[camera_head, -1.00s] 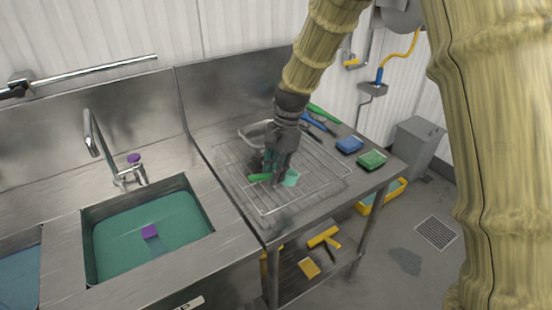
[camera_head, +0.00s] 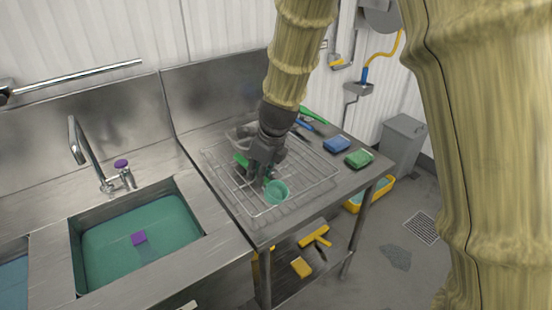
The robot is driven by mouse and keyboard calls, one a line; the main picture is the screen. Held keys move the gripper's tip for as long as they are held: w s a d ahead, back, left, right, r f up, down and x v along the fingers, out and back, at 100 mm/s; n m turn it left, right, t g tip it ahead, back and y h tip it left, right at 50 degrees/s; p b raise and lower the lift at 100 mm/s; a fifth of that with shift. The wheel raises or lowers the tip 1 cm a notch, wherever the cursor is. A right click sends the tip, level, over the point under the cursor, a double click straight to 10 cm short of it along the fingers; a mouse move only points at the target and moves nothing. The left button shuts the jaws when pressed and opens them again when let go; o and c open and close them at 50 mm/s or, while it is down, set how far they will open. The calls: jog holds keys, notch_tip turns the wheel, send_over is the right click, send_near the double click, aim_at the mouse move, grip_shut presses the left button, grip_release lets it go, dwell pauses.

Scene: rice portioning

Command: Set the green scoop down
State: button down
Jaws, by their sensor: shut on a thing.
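The green scoop shows as a pale green cup (camera_head: 276,191) and a brighter green handle end on the other side of my gripper. My gripper (camera_head: 258,178) is shut on the scoop, between handle end and cup. The scoop is low over the wire rack (camera_head: 316,185) on the steel side table; I cannot tell whether it touches the wires. The cup's mouth faces partly toward the camera. My gripper hides the middle of the scoop.
A grey container (camera_head: 243,131) is behind my gripper. A blue sponge (camera_head: 337,144) and a green sponge (camera_head: 359,159) lie right of the rack, with brushes behind. A sink (camera_head: 140,235) with greenish water is at left. The rack's right part is clear.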

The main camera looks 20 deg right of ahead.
jog(key=shift+w+d+f+p, duration=0.85)
jog(key=shift+w+d+p, duration=0.2)
jog(key=shift+w+d, duration=0.7)
jog(key=shift+w+d+f+p, duration=0.8)
jog(key=shift+w+d+p, duration=0.25)
jog(key=shift+w+d, duration=0.7)
jog(key=shift+w+d+f+p, duration=0.85)
jog(key=shift+w+d+p, duration=0.2)
jog(key=shift+w+d, duration=0.7)
jog(key=shift+s+d+f, duration=0.15)
jog(key=shift+s, duration=0.05)
jog(key=c, duration=1.3)
grip_release()
jog(key=shift+c, duration=0.2)
jog(key=b+v, duration=0.3)
jog(key=v, duration=0.9)
